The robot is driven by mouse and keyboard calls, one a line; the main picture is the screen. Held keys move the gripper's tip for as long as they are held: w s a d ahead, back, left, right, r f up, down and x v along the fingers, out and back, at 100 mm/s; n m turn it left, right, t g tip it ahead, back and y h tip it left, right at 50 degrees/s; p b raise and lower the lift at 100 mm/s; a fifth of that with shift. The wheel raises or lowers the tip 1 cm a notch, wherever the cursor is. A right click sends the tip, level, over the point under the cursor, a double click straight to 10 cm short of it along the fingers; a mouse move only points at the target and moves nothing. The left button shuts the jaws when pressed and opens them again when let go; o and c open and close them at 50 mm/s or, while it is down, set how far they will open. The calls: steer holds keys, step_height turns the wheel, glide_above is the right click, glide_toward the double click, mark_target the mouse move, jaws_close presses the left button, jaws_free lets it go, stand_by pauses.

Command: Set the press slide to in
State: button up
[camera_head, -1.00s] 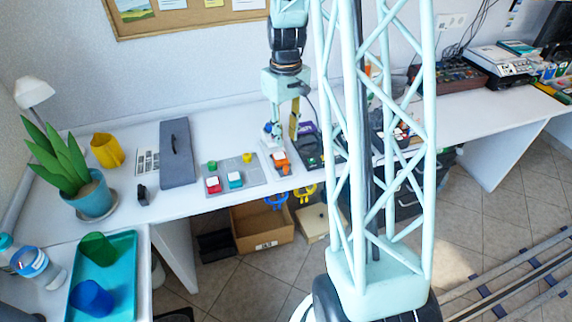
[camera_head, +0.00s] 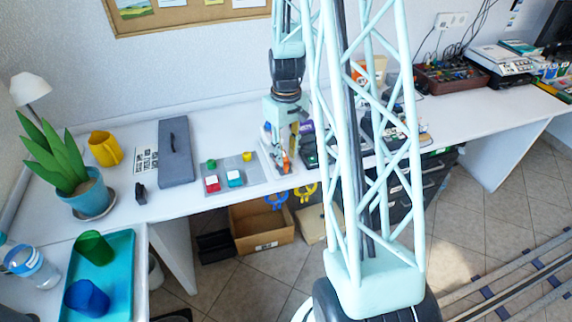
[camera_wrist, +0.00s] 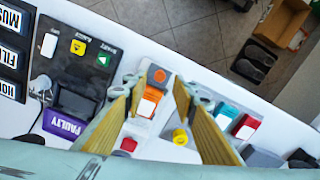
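The press slide appears to be the orange block with a white top (camera_wrist: 149,101), sitting on a pale plate with a round orange mark (camera_wrist: 158,75) beyond it. My gripper (camera_wrist: 158,92) is open, its two yellow-lined fingers apart, with the block between them in the wrist view, nearer the left finger. Contact with either finger cannot be told. In the head view my gripper (camera_head: 281,160) is low over the same plate, and only a little orange (camera_head: 286,164) shows beside it. Whether the slide is in or out cannot be told.
Teal (camera_wrist: 228,115) and red (camera_wrist: 245,127) blocks stand to the right. A black panel (camera_wrist: 80,50) and a purple "FAULTY" bin (camera_wrist: 65,122) are left. The desk front edge drops to the floor.

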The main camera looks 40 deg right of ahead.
mark_target(286, 165)
steer(key=shift+f+b, duration=0.35)
steer(key=shift+f, duration=1.65)
jaws_close()
